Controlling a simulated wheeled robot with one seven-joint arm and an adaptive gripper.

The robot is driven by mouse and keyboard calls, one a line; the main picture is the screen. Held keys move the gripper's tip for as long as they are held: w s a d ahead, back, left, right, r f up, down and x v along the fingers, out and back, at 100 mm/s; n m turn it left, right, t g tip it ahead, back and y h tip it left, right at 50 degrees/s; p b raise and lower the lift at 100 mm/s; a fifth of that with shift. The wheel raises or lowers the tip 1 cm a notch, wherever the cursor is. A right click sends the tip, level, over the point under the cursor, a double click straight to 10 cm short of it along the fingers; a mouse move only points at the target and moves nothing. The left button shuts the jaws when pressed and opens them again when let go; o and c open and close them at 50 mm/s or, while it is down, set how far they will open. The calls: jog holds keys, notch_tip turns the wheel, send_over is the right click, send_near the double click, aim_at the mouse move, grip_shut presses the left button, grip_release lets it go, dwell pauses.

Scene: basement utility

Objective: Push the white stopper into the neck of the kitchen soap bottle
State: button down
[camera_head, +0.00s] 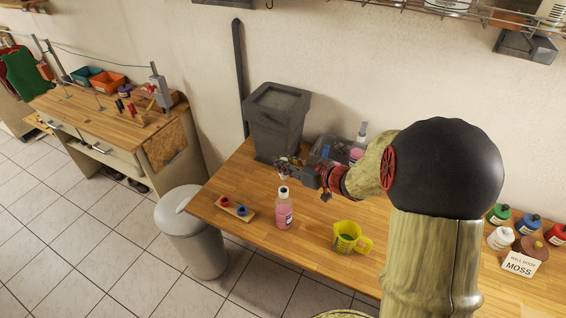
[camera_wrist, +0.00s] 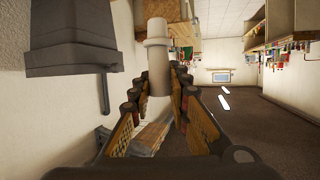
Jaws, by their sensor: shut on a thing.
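My gripper (camera_head: 291,167) is shut on the white stopper (camera_wrist: 157,58), which shows between the fingers in the wrist view as a pale cylinder with a wider collar. In the head view the stopper is small and partly hidden by the fingers. A clear bottle of pink soap (camera_head: 284,213) with a white label and dark neck stands upright on the wooden bench. The stopper looks apart from the neck, but I cannot tell the exact gap or alignment.
A wooden holder (camera_head: 235,208) with a red and a blue piece lies left of the bottle. A yellow jug (camera_head: 350,238) stands to the right. Behind are a dark grey bin (camera_head: 277,120) and a grey crate (camera_head: 330,147) with bottles.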

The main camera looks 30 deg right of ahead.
aim_at(284, 179)
jog(key=shift+f, duration=0.1)
jog(key=shift+f+b, duration=1.4)
jog(key=shift+f, duration=0.95)
jog(key=shift+f+b, duration=0.35)
jog(key=shift+f, duration=1.1)
jog(key=shift+f, duration=0.25)
jog(key=c, duration=1.6)
grip_release()
jog(key=shift+s, duration=0.1)
jog(key=v, duration=1.2)
